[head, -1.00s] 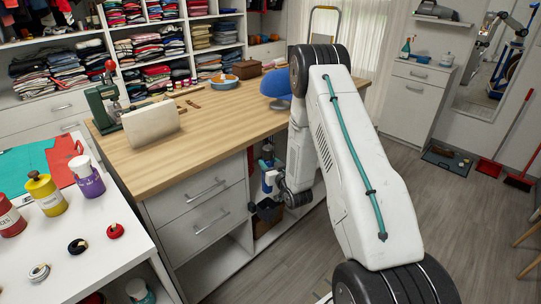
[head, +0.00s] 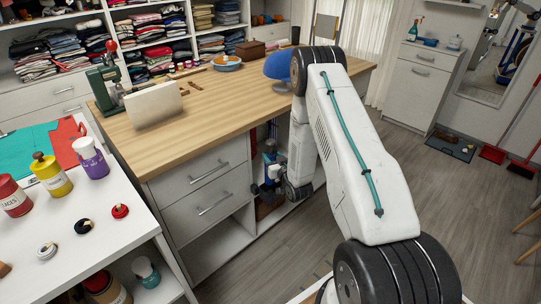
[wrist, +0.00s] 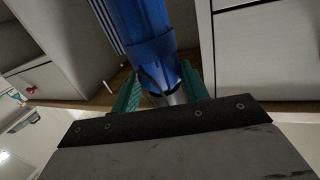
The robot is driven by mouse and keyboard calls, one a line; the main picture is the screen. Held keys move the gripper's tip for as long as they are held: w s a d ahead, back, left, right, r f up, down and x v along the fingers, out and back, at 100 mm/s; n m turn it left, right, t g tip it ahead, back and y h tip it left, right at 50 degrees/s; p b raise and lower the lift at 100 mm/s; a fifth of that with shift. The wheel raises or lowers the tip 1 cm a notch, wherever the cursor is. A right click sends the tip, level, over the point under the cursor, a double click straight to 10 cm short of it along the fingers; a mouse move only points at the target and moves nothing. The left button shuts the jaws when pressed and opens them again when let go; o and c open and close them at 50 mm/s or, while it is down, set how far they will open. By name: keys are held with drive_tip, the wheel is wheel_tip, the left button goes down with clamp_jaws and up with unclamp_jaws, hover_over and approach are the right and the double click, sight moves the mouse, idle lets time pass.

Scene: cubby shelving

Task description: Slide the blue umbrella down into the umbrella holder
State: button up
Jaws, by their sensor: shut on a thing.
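The blue umbrella (wrist: 150,35) fills the top middle of the wrist view as a furled blue shaft with a darker, grey lower end. The green fingers of my gripper (wrist: 160,90) sit on both sides of it and are shut on it. In the head view, my arm reaches to the open bay under the wooden worktable. The gripper end is small and partly hidden there, beside a bit of blue (head: 269,158). I cannot make out the umbrella holder clearly in either view.
The worktable (head: 210,100) has drawers (head: 205,185) left of the open bay. A white table (head: 95,225) with bottles stands at the left. Floor (head: 425,190) is free at the right.

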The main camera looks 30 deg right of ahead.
drive_tip(key=shift+f, duration=2.55)
drive_tip(key=o, duration=1.3)
drive_tip(key=shift+c, duration=0.2)
drive_tip(key=shift+f, duration=0.1)
drive_tip(key=s, duration=0.7)
drive_tip(key=shift+s+a, duration=0.35)
drive_tip(key=shift+a, duration=0.1)
